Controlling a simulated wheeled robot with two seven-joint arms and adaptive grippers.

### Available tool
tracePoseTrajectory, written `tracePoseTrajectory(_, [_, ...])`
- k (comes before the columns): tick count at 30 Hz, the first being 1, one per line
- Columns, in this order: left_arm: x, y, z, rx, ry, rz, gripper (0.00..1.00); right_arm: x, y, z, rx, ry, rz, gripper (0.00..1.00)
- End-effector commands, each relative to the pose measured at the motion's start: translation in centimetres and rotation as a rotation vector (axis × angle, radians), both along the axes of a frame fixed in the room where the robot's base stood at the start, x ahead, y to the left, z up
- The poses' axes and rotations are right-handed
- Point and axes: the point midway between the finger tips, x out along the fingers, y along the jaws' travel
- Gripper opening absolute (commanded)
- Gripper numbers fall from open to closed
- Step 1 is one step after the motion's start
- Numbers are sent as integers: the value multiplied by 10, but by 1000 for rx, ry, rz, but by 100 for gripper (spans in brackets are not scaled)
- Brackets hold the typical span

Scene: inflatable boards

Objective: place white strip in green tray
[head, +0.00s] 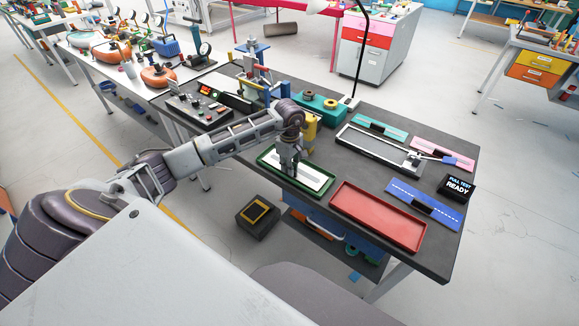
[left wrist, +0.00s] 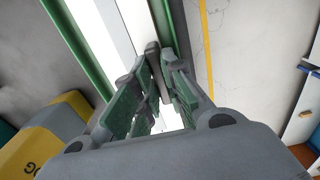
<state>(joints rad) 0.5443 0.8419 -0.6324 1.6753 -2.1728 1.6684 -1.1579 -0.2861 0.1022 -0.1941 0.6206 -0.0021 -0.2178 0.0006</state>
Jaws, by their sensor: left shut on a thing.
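The green tray (head: 262,162) lies on the dark bench in the middle of the head view. A white strip (head: 314,183) lies within its rim, with a greyer band along its middle. My left gripper (head: 289,168) is over the tray, pointing down, shut on the white strip; its fingers hide the contact. In the left wrist view the fingers (left wrist: 153,100) are close together over the white strip (left wrist: 131,22), with green tray rims (left wrist: 85,50) on both sides. Whether the strip rests on the tray floor I cannot tell. My right gripper is not in view.
A red tray (head: 375,218) lies right of the green tray. A yellow block (head: 311,130) is close behind my gripper.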

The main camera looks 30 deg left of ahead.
Motion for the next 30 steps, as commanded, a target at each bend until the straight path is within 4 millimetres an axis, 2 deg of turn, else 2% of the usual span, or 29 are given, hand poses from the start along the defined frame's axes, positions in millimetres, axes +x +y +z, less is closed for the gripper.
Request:
tracePoseTrajectory(2, [0,0,-2,0,0,0,0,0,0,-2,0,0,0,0])
tracePoseTrajectory(3, [0,0,-2,0,0,0,13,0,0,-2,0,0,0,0])
tracePoseTrajectory(8, [0,0,-2,0,0,0,34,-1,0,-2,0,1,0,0])
tracePoseTrajectory(23, [0,0,1,0,0,0,34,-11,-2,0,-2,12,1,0])
tracePoseTrajectory(30, [1,0,24,1,-3,-1,34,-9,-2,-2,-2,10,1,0])
